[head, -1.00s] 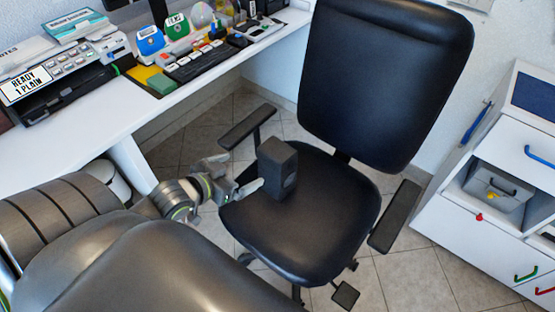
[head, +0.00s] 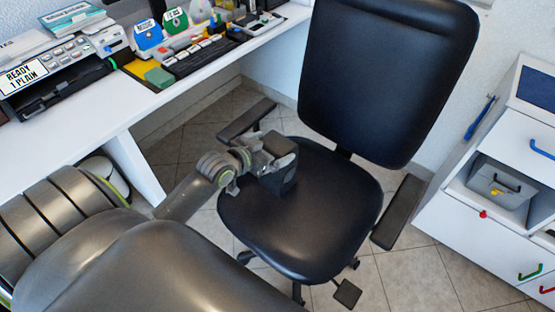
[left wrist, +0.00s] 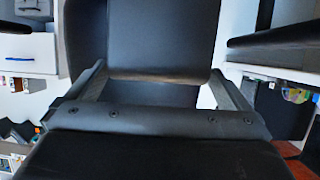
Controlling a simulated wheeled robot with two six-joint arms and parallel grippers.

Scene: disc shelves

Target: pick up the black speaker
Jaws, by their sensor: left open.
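The black speaker (head: 282,181) is a dark box standing on the seat of the black office chair (head: 300,235). In the head view my left gripper (head: 277,160) is over its upper part and hides much of it. The jaws are open, with the fingers near the speaker's top. In the left wrist view, a dark block that looks like the speaker (left wrist: 160,40) fills the space between and beyond the two open fingertips (left wrist: 158,75). I cannot tell whether the fingers touch it. My right gripper is not in view.
The chair's backrest (head: 390,80) rises behind the speaker, with armrests on the left (head: 247,119) and right (head: 398,212). A white desk (head: 75,135) with a printer and keyboard is at the left. A white drawer cabinet (head: 460,235) stands at the right.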

